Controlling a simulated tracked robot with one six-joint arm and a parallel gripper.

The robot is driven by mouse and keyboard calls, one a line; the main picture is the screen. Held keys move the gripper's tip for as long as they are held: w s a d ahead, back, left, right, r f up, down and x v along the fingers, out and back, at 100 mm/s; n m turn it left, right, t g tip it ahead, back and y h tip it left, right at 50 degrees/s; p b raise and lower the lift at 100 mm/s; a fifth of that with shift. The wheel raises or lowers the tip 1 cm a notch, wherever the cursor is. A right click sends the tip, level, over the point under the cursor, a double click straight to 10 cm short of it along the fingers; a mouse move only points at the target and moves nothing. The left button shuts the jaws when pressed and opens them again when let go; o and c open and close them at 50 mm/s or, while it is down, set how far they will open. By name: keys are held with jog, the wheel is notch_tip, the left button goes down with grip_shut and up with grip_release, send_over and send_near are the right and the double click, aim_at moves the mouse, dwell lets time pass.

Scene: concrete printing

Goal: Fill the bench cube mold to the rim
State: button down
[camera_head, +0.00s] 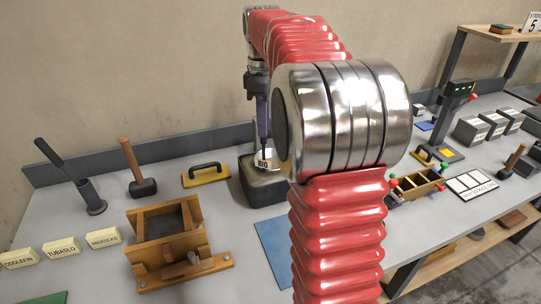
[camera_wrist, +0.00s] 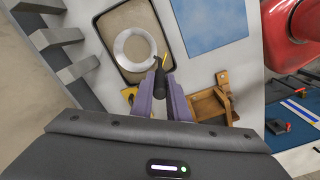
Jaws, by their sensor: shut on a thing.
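My gripper (camera_wrist: 160,92) has purple fingers shut on the dark handle of a white scoop (camera_wrist: 118,47). The scoop's round cup, seen from above in the wrist view, is over or in the grey mix of a dark tub (camera_wrist: 101,32); its depth is hard to tell. In the head view the scoop (camera_head: 263,160), marked "BIG", shows at the tub (camera_head: 254,190), partly behind my arm. The wooden cube mold (camera_head: 147,255) stands on the bench left of the tub; its cavity looks dark grey and its fill level is unclear. Part of it also shows in the wrist view (camera_wrist: 207,107).
A yellow trowel (camera_head: 206,175), a mallet (camera_head: 143,187) and a dark cylinder with a rod (camera_head: 91,197) stand behind the mold. Several name cards (camera_head: 62,248) lie left. A blue sheet (camera_head: 273,245) lies right of the mold. A small compartmented mold (camera_head: 415,188) stands further right.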

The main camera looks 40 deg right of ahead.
jog(key=shift+f, duration=1.7)
jog(key=shift+r, duration=0.15)
jog(key=shift+r, duration=5.3)
jog(key=shift+s+f, duration=0.1)
